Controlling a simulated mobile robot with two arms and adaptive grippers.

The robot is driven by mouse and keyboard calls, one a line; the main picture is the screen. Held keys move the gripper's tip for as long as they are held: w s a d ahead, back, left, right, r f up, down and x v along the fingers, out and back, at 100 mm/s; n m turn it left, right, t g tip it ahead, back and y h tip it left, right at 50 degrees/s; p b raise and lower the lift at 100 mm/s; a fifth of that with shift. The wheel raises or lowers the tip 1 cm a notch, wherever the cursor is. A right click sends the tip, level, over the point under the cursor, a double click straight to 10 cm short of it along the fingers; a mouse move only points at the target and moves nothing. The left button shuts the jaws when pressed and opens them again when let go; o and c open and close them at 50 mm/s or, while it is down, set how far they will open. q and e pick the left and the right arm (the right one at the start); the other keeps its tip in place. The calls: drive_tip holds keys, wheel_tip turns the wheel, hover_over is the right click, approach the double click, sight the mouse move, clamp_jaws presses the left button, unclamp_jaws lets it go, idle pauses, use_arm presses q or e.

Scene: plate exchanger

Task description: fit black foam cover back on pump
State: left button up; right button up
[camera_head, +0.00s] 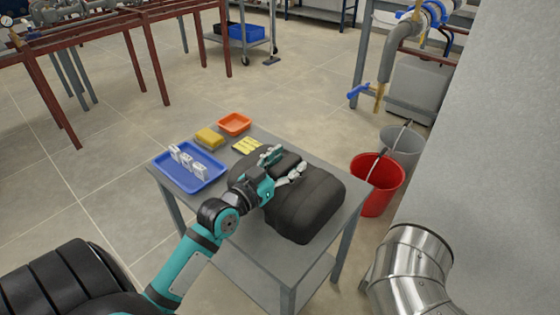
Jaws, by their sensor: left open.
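The black foam cover (308,205) rests on the right part of a small grey table. It is a bulky, rounded shape with a raised part on top. My left gripper (288,162) is over the cover's upper left side, its fingers open around the raised part. I cannot tell whether the fingers touch the foam. I cannot make out for certain which machine is the pump. My right gripper is out of view.
The grey table (233,238) also holds a blue tray (207,179) with white parts, a yellow block (209,138), yellow pieces (247,145) and an orange tray (234,123). A red bucket (378,190), grey bucket (402,146) and silver pipe elbow (411,262) stand right.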

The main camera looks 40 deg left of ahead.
use_arm(q)
drive_tip(key=s, duration=1)
drive_tip(key=shift+s+a+p, duration=0.4)
drive_tip(key=shift+s+r, duration=0.1)
drive_tip(key=shift+s, duration=0.45)
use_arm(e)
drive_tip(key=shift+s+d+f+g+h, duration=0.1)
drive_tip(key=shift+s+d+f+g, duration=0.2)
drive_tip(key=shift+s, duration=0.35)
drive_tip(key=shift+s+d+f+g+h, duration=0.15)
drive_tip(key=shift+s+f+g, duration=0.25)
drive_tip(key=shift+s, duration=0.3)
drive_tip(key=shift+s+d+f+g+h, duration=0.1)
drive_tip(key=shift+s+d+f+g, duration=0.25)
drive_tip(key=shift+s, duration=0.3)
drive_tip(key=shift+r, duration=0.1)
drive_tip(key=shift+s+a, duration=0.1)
